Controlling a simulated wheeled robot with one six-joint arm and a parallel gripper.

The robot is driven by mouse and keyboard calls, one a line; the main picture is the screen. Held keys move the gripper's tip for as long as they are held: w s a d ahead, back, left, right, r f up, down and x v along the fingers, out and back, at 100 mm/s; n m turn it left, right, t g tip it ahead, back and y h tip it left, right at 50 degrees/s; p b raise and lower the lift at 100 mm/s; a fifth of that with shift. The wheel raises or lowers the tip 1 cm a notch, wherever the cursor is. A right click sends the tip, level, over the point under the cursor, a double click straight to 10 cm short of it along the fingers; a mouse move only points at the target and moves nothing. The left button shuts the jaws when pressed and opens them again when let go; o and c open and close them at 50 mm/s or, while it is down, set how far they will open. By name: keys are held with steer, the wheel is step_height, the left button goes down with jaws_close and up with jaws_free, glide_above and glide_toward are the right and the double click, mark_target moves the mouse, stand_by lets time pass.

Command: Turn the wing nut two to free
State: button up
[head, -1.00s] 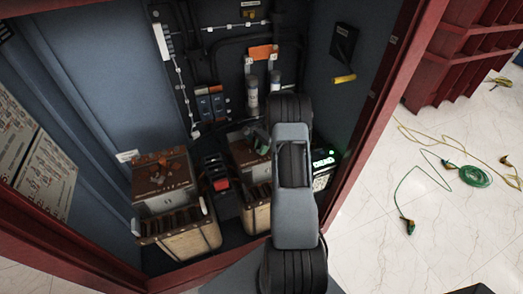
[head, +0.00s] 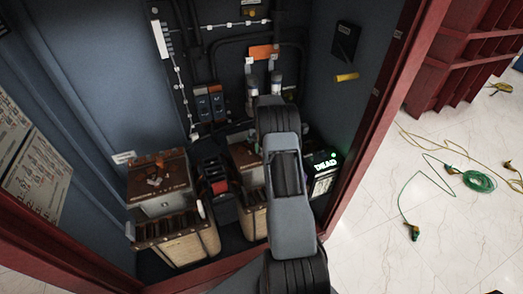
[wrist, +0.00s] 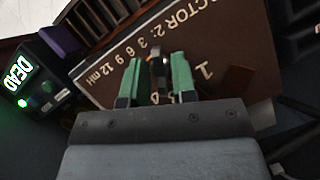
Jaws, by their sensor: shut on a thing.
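My gripper (wrist: 159,62) has two green fingers, shown in the wrist view above the brown reactor 2 top (wrist: 112,72). The fingers are shut on a small dark and copper-coloured wing nut (wrist: 157,66), mostly hidden between them. Printed numbers on the top show beside and between the fingers. In the head view my arm hides the gripper and the wing nut. Part of the reactor 2 top (head: 243,153) shows left of the arm.
Another brown-topped reactor (head: 160,187) with an orange wing nut (head: 156,181) stands to the left. A lit "DEAD" box (head: 324,170) stands right of my arm; it also shows in the wrist view (wrist: 30,80). Red cabinet frame (head: 372,130) bounds the right side.

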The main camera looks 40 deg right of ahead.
steer(key=shift+r+n, duration=0.1)
steer(key=shift+n, duration=0.5)
steer(key=shift+n+h, duration=0.3)
steer(key=o, duration=0.6)
steer(key=v, duration=1.3)
steer(key=shift+w+r, duration=0.3)
steer(key=shift+w, duration=0.05)
